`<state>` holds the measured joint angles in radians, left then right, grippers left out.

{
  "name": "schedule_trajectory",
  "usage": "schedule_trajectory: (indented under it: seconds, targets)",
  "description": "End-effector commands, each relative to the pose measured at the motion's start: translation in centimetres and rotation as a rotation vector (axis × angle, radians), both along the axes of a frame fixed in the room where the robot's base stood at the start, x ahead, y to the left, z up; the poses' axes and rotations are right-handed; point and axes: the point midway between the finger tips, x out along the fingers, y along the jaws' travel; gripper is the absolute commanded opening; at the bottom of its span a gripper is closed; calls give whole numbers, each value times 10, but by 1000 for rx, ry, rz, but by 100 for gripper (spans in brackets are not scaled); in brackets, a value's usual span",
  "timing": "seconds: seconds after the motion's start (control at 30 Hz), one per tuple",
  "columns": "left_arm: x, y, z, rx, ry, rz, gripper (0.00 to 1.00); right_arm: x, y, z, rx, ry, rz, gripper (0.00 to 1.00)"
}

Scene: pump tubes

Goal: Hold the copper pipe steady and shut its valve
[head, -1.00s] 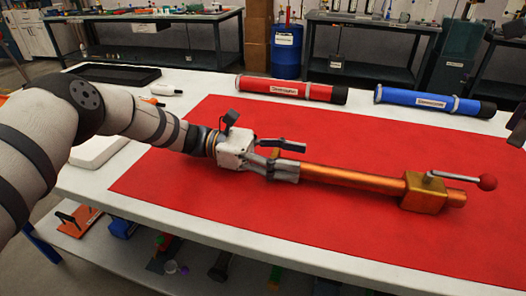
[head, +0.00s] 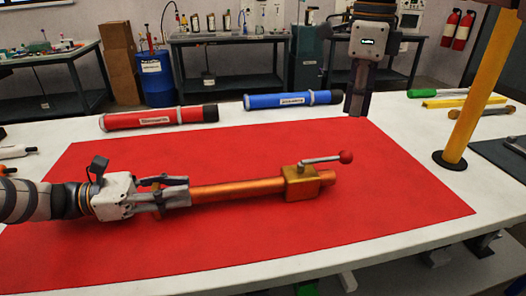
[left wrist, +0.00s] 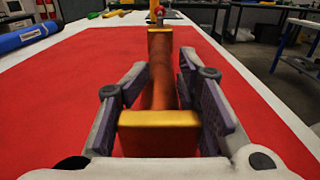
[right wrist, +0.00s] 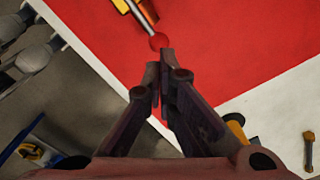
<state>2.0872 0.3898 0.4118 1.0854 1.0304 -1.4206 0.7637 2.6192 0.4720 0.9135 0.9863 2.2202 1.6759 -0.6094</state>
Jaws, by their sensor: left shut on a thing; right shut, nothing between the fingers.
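The copper pipe (head: 240,188) lies along the red mat, with a brass valve block (head: 301,184) near its right end. A grey lever (head: 322,160) on the block ends in a red ball (head: 346,157) and points right, roughly along the pipe. My left gripper (head: 178,192) is shut on the pipe's left part; the left wrist view shows the pipe (left wrist: 160,85) between its fingers. My right gripper (head: 357,106) is shut and empty, pointing down, above and behind the ball. In the right wrist view the ball (right wrist: 159,41) appears just beyond the closed fingertips.
A red tube (head: 160,118) and a blue tube (head: 290,100) lie along the back of the table. A yellow post (head: 477,90) stands on the right. Tools, including a green-handled one (head: 424,94), lie behind it. The red mat (head: 390,215) is clear right of the pipe.

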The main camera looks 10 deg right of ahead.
Motion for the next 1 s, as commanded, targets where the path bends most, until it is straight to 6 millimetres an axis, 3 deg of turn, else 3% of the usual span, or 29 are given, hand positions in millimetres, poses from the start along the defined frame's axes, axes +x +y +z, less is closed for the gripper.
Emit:
schedule_trajectory:
  seconds: [0.13,0.4,0.5,0.67,1.0]
  targets:
    - [0,0,0,2,-1,2,0,5,-7,2,-56,-45,321,0]
    - [1,1,0,2,-1,2,0,22,-22,11,-281,-90,1231,0]
    - [1,1,0,2,-1,2,0,26,-24,14,-344,-79,1440,0]
    - [1,1,0,2,-2,2,0,29,-25,17,-388,-66,1576,0]
    - [1,1,-1,3,-2,2,0,30,-26,12,-386,-64,1579,0]
